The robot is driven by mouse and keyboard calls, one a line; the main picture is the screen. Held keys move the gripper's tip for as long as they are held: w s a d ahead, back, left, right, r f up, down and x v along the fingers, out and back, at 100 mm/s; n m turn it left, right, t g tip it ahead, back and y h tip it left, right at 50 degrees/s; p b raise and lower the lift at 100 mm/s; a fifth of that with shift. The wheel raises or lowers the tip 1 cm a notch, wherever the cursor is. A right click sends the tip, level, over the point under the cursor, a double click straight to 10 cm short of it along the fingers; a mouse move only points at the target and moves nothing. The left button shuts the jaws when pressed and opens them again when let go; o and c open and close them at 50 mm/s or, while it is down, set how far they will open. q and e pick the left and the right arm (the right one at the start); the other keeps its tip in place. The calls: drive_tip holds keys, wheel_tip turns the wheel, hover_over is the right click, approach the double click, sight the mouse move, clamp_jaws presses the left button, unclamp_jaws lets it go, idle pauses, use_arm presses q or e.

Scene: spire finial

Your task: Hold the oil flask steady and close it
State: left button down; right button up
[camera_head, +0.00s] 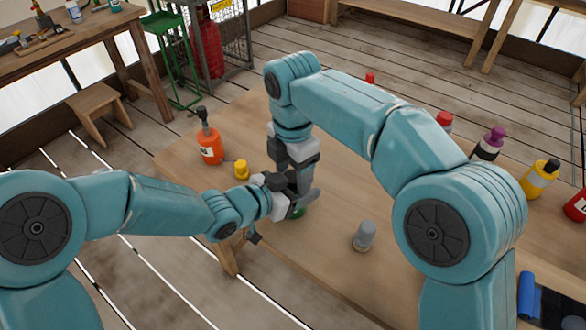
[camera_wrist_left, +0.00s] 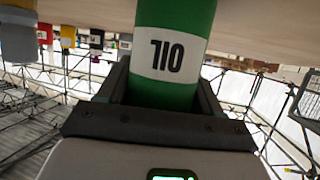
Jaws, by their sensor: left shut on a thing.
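The oil flask (camera_wrist_left: 175,55) is green with a white label reading OIL, and fills the upper middle of the left wrist view, where the picture is upside down. In the head view only a bit of its green body (camera_head: 298,212) shows beneath the grippers. My left gripper (camera_head: 288,190) is shut around the flask's body, with its dark fingers (camera_wrist_left: 165,85) on both sides. My right gripper (camera_head: 305,185) points down directly over the flask, its fingers close to the left gripper. The flask's top and any cap are hidden there, so I cannot tell what the right fingers hold.
On the wooden table (camera_head: 340,190), an orange bottle (camera_head: 209,148) and a small yellow object (camera_head: 241,170) stand left of the grippers. A grey bottle (camera_head: 364,236) stands front right. A purple-capped bottle (camera_head: 488,146) and a yellow bottle (camera_head: 538,180) stand beyond my right arm.

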drive_tip(key=shift+r, duration=0.1)
drive_tip(key=shift+r, duration=2.2)
drive_tip(key=shift+c, duration=1.2)
drive_tip(key=shift+r, duration=0.25)
drive_tip(key=shift+c, duration=0.2)
wheel_tip(320, 180, up, 3)
drive_tip(key=n, duration=0.3)
drive_tip(key=shift+f, duration=4.05)
